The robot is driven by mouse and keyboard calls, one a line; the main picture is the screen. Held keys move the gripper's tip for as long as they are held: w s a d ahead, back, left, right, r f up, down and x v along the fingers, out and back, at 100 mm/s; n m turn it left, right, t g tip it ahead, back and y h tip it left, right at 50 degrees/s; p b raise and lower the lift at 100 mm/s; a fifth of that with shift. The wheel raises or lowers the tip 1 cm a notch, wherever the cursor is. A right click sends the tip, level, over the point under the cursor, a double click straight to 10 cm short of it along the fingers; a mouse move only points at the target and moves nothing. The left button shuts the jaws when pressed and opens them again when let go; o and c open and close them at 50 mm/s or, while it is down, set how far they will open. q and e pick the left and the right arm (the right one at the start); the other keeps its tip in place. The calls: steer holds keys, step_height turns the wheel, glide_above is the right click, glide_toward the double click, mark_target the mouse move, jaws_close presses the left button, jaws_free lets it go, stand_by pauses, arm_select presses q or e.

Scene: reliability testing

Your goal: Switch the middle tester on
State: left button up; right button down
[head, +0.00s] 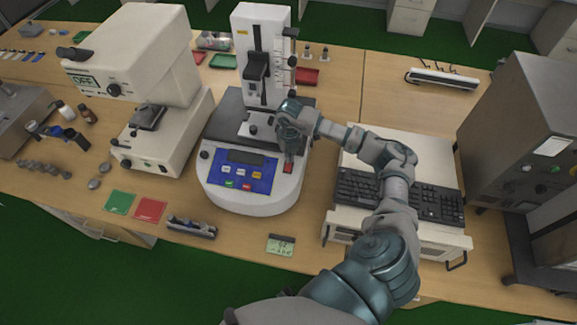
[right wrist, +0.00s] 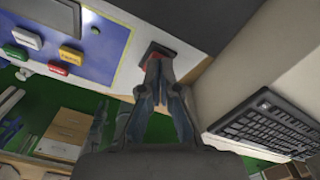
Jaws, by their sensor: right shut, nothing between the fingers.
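The middle tester (head: 247,198) is a white machine with a blue control panel (head: 257,172), a small dark display and a tall white column. A red switch (head: 288,169) in a dark frame sits right of the panel. My right gripper (head: 289,157) is shut and empty, pointing down at the switch. In the right wrist view its fingertips (right wrist: 155,66) overlap the red switch (right wrist: 157,54); I cannot tell whether they touch it. The fingers partly hide the switch, and its position is unclear. My left gripper is not in view.
A beige tester (head: 160,140) marked OFF stands to the left. A black keyboard (head: 430,197) on a light case lies to the right, under my right arm. A big grey machine (head: 520,120) stands at far right. Green and red cards (head: 150,210) lie near the front edge.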

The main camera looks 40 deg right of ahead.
steer(key=shift+f+b, duration=0.4)
steer(key=shift+f, duration=0.25)
steer(key=shift+r+p, duration=2.5)
steer(key=shift+r, duration=1.1)
